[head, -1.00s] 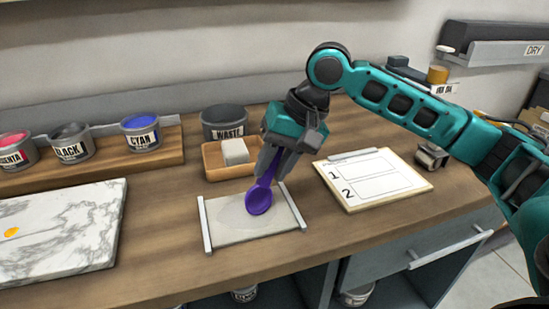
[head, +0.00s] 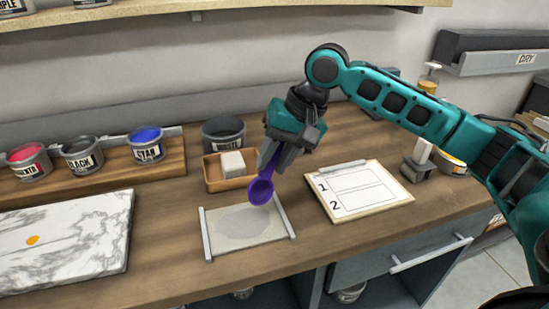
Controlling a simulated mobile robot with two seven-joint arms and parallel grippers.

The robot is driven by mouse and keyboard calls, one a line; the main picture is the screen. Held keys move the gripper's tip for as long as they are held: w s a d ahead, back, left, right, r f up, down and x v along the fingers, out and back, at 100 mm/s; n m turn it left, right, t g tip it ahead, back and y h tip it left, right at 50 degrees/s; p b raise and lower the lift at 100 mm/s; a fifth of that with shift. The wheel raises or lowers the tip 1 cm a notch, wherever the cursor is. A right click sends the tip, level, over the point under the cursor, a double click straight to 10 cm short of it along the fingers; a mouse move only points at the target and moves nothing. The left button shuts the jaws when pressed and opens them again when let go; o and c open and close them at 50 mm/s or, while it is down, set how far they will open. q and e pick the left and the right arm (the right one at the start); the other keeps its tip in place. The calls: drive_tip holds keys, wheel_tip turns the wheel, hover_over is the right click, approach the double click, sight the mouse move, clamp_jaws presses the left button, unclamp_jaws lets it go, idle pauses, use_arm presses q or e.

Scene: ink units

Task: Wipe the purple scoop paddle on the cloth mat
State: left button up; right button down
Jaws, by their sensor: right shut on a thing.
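The purple scoop paddle (head: 261,191) hangs bowl-down from my right gripper (head: 274,160), which is shut on its handle. The bowl is above the back right part of the cloth mat (head: 236,235) and looks raised off it. The mat is pale, with a greyish patch in its middle and grey bars along its left and right sides. My left gripper is not in view.
A wooden tray (head: 212,175) with a white block (head: 233,164) sits behind the mat, by the waste pot (head: 222,131). A numbered board (head: 357,190) lies right. A marble slab (head: 70,240) with an orange dab is left, below several ink pots.

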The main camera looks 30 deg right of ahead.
drive_tip(key=shift+r, duration=1.35)
